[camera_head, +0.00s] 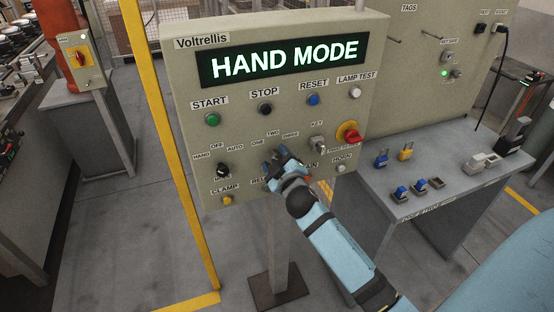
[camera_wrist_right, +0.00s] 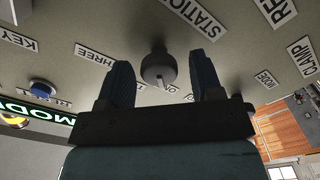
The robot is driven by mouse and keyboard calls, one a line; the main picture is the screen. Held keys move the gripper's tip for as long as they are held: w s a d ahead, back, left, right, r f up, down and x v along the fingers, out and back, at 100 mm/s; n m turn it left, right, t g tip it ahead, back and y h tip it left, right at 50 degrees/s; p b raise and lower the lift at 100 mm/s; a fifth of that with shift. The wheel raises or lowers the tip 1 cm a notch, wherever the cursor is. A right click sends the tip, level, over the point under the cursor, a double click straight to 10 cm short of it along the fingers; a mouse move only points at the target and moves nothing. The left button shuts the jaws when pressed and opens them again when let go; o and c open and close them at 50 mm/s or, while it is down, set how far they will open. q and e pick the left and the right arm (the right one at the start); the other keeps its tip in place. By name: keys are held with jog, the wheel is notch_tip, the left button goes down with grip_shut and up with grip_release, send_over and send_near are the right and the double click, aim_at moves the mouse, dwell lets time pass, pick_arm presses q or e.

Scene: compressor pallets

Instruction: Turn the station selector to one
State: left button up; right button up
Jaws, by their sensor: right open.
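The grey control panel (camera_head: 280,110) carries the station selector, a dark round knob (camera_wrist_right: 158,68) seen in the right wrist view. In the head view my gripper mostly hides it, below the labels ONE, TWO and THREE. My right gripper (camera_head: 278,160) is at the panel face, fingers open. In the wrist view its two fingers (camera_wrist_right: 162,85) stand on either side of the knob, with a gap on both sides. The knob's pointer direction cannot be made out clearly. My left gripper is not in view.
The display (camera_head: 284,60) reads HAND MODE. A grey table (camera_head: 440,205) with padlocks stands at the right.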

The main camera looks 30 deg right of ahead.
jog(key=b+v, duration=0.2)
jog(key=v, duration=1.1)
jog(key=shift+s, duration=0.4)
jog(key=shift+f, duration=0.1)
jog(key=s+a+f+m+g+y+p, duration=0.1)
jog(key=s+a+f+g+y+p, duration=0.2)
jog(key=s+a+f, duration=0.3)
jog(key=s+a+f+m+g+y+p, duration=0.2)
jog(key=s+a+f, duration=0.5)
jog(key=f, duration=0.5)
jog(key=g+y+p, duration=0.1)
jog(key=y, duration=0.1)
jog(key=shift+s+a+y, duration=0.25)
jog(key=shift+s+y, duration=0.05)
jog(key=shift+s, duration=0.05)
jog(key=shift+r, duration=0.1)
